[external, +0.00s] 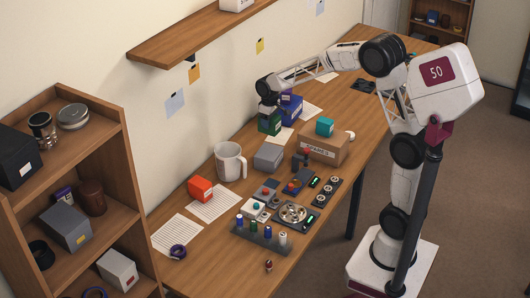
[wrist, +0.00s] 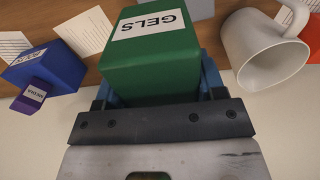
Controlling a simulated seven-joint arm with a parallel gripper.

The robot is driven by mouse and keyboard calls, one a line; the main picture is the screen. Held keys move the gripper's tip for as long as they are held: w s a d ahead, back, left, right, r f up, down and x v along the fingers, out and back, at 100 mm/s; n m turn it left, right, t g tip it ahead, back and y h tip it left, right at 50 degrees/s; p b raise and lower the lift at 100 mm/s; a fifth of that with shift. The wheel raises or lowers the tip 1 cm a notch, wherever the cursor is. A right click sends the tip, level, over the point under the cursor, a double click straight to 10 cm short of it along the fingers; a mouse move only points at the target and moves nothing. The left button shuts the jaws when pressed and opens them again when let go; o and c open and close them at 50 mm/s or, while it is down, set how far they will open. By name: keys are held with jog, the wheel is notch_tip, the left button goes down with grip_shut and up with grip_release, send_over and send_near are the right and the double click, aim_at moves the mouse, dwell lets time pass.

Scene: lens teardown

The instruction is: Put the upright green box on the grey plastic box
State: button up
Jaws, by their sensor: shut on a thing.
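The green box (external: 270,124), labelled GELS, is upright at the back of the desk near the wall. It also fills the upper middle of the wrist view (wrist: 155,65). My gripper (external: 268,108) comes from above and is shut on it; in the wrist view the blue-grey fingers lie along its two sides. I cannot tell whether its base touches the desk. The grey plastic box (external: 268,157) stands on the desk in front of it, left of the cardboard box. A grey piece at the top edge of the wrist view (wrist: 200,9) appears to be the same box.
A blue box (external: 292,106) and a small purple box (wrist: 33,95) are close beside the green box. A white mug (external: 229,161) stands left of the grey box. Small parts crowd the desk's front. A shelf (external: 200,38) hangs above.

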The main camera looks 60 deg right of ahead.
aim_at(269, 134)
jog(key=shift+s+a+r, duration=0.3)
jog(key=shift+s+a, duration=0.05)
jog(key=shift+a, duration=0.35)
jog(key=shift+s+a+r, duration=0.25)
jog(key=shift+s+a, duration=0.1)
jog(key=shift+a, duration=0.35)
jog(key=shift+f, duration=3.15)
jog(key=shift+f, duration=0.1)
jog(key=shift+f, duration=1.75)
jog(key=shift+f, duration=0.15)
jog(key=o, duration=1)
